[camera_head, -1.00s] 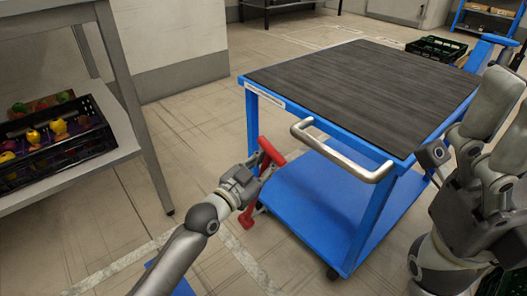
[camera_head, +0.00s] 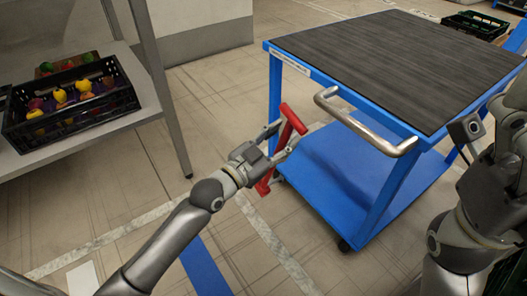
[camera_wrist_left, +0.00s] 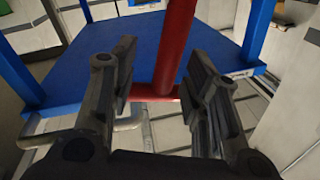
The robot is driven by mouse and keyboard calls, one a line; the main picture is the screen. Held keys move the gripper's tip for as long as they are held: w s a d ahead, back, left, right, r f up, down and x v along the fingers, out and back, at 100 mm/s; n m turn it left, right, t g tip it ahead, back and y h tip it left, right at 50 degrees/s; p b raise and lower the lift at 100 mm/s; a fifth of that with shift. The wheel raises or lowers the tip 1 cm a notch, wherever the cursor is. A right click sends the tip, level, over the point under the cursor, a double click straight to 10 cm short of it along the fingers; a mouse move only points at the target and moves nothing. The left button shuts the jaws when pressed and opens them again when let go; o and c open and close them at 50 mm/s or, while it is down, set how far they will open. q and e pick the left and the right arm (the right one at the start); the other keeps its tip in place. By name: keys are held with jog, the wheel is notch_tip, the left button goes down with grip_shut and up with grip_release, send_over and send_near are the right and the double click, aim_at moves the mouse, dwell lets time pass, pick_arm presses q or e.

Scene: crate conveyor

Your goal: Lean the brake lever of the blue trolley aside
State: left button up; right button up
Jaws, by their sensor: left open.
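The blue trolley (camera_head: 285,68) has a dark top and a blue lower shelf. Its red brake lever (camera_head: 293,119) stands slanted at the near left corner, its top toward the right. My left gripper (camera_head: 280,143) is open at the lever, in front of the trolley. In the left wrist view the lever (camera_wrist_left: 177,40) rises between the two spread fingers of the gripper (camera_wrist_left: 160,80), with a red crosspiece low behind them. Whether a finger touches the lever cannot be told. My right arm is at the right edge; its fingers do not show.
A metal push handle (camera_head: 365,125) juts from the trolley's near side, right of the lever. A black crate (camera_head: 70,122) of produce sits on a table (camera_head: 100,130) at the left. Floor (camera_head: 225,100) between table and trolley is clear.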

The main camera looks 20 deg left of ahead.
pick_arm(q)
jog(key=v, duration=0.7)
jog(key=shift+s+a, duration=0.15)
jog(key=shift+s, duration=0.25)
jog(key=shift+f, duration=0.1)
